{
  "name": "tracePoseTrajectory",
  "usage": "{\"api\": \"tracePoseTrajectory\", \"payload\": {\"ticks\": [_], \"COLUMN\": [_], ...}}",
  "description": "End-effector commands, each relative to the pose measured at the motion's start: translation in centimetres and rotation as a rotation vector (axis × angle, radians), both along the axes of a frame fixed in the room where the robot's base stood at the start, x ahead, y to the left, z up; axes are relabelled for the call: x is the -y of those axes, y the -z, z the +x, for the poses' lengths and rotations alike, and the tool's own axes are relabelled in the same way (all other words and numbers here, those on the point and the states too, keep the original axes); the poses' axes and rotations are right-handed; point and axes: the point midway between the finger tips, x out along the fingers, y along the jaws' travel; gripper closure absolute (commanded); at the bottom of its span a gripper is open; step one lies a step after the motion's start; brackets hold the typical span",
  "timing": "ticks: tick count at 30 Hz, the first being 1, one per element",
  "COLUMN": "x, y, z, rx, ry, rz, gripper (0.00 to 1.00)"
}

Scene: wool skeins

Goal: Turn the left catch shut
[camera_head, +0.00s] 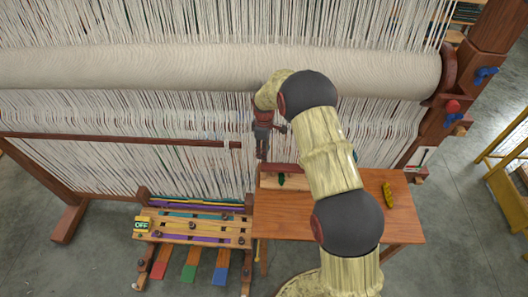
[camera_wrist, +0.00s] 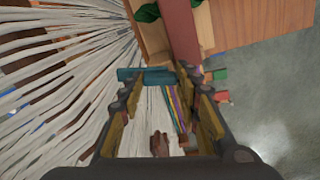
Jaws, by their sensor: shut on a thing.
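The left catch looks to be the teal bar (camera_wrist: 145,76) lying across my fingertips in the wrist view. My gripper (camera_wrist: 160,78) is closed on it, with a finger on either side. In the head view my gripper (camera_head: 262,155) points down at the left end of a red-brown bar (camera_head: 283,168), which also shows in the wrist view (camera_wrist: 181,28). The catch is hidden behind my gripper there, so its exact angle is not clear. A bit of teal (camera_head: 355,156) shows at the right, mostly behind my arm; I cannot tell whether it is another catch.
The red-brown bar runs along a pale wooden piece with a green thing (camera_head: 281,181) on a table (camera_head: 405,215). A yellow thing (camera_head: 388,195) lies at the right. White loom threads (camera_head: 110,115) hang close behind my gripper. Pedals (camera_head: 189,270) are at the lower left.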

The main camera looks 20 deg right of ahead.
Motion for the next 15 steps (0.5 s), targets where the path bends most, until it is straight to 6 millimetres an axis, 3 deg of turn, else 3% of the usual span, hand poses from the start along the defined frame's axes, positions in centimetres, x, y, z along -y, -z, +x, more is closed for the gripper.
{"api": "tracePoseTrajectory", "payload": {"ticks": [15], "x": [0.02], "y": [0.09], "z": [0.1], "rx": [0.003], "ry": [0.488], "rz": [0.0], "gripper": [0.92]}}
